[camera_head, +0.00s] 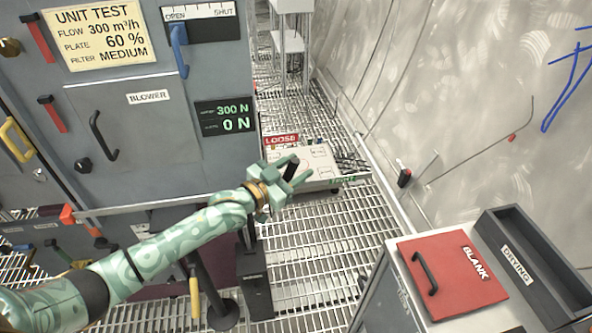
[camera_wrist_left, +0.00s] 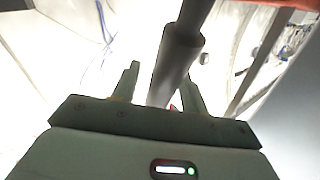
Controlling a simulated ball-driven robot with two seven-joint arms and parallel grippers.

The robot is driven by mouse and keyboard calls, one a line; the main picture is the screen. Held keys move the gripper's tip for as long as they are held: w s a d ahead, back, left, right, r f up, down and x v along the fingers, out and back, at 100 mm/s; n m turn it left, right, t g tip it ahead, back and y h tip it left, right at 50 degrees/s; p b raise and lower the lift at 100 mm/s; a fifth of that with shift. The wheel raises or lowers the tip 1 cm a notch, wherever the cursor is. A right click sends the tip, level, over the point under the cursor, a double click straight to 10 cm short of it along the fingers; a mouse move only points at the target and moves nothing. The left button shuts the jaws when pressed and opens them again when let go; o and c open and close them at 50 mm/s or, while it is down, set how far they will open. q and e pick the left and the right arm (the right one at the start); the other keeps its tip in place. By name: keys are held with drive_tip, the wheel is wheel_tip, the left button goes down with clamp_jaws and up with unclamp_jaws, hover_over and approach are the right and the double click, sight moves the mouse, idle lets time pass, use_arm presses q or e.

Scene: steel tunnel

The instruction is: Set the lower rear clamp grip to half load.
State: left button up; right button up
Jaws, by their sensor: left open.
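My left gripper (camera_head: 298,172) reaches in front of the cabinet's right side. It is open, and a dark grip (camera_head: 291,173) shows between its fingers. In the left wrist view, a dark round bar (camera_wrist_left: 180,55) runs between the two spread fingers of the gripper (camera_wrist_left: 162,78). I cannot tell whether either finger touches it. Whether this is the lower rear clamp grip is not marked in view. A display (camera_head: 225,116) on the cabinet reads 300 N above and 0 N below; its small labels are too blurred to read. My right gripper is not in view.
A pale tray marked LOOSE (camera_head: 318,160) lies beyond my gripper. A red BLANK lid (camera_head: 455,275) and a DRYING bin (camera_head: 540,285) stand lower right. Grating floor (camera_head: 340,225) lies between.

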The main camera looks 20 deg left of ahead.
use_arm(q)
drive_tip(key=shift+c, duration=0.3)
clamp_jaws()
drive_tip(key=shift+w+d+f+m+g+y+p, duration=0.55)
drive_tip(key=shift+f+g+p, duration=0.35)
drive_tip(key=shift+p, duration=0.55)
drive_tip(key=shift+w+d+f+m+g+y+p, duration=0.35)
drive_tip(key=shift+d+f+m+g+y+p, duration=0.4)
drive_tip(key=shift+p, duration=0.75)
drive_tip(key=shift+w+d+f+m+g+y+p, duration=0.45)
drive_tip(key=shift+d+f+g+y+p, duration=0.4)
drive_tip(key=shift+p, duration=0.6)
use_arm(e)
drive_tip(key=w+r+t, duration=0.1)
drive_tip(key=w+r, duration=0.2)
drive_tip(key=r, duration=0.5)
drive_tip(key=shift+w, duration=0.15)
use_arm(q)
drive_tip(key=shift+a+f, duration=0.1)
drive_tip(key=shift+a, duration=0.05)
drive_tip(key=shift+o, duration=0.3)
unclamp_jaws()
